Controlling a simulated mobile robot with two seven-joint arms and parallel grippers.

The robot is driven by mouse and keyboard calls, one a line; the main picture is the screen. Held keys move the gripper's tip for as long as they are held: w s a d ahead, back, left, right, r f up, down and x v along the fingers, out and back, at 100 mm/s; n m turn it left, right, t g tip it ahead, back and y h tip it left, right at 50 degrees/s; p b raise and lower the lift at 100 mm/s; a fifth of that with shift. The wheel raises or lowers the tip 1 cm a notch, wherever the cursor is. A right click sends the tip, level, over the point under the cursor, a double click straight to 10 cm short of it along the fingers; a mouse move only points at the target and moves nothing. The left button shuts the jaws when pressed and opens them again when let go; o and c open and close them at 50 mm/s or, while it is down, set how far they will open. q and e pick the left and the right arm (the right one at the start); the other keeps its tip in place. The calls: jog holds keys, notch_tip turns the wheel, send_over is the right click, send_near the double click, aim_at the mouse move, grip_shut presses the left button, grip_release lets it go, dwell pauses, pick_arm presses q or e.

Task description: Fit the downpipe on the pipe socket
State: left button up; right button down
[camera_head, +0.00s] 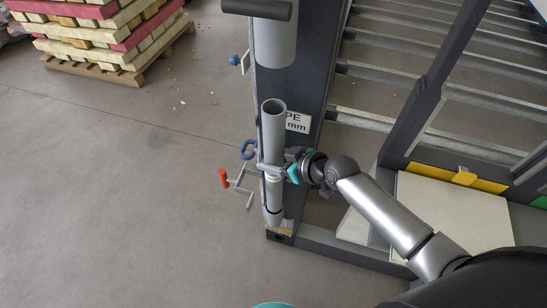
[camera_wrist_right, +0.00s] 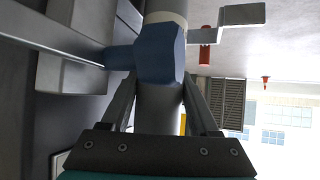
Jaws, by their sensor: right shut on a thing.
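A grey downpipe (camera_head: 273,135) stands upright against the dark post, its open top facing me in the head view. My right gripper (camera_head: 272,169) reaches in from the right and is shut around the pipe at mid-height. In the right wrist view the grey pipe (camera_wrist_right: 158,105) runs between my two dark fingers. The pipe continues down to a lower grey section (camera_head: 273,203) near the post's foot. I cannot tell where the socket starts or whether the pipe is seated in it. My left gripper is not in view.
A wide grey cylinder (camera_head: 275,45) is above the pipe. The frame's rails (camera_head: 420,85) are at right, stacked pallet goods (camera_head: 105,40) at upper left.

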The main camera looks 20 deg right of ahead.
aim_at(281, 149)
dwell(0.3)
notch_tip(281, 149, down, 3)
jog(key=shift+s+r+b, duration=0.1)
jog(key=shift+r+b, duration=0.1)
jog(key=shift+b, duration=0.95)
jog(key=shift+s+f, duration=0.3)
jog(key=shift+s, duration=0.05)
jog(key=shift+s+a+p, duration=0.1)
jog(key=shift+a+p, duration=0.1)
jog(key=shift+p, duration=0.15)
dwell(0.4)
jog(key=shift+r, duration=0.1)
jog(key=r+p, duration=0.2)
jog(key=r, duration=0.1)
jog(key=r+p, duration=0.2)
jog(key=p, duration=0.1)
jog(key=r+p, duration=0.3)
jog(key=shift+w+d+r, duration=0.1)
jog(key=shift+w+r, duration=0.2)
jog(key=shift+f, duration=0.1)
dwell(0.5)
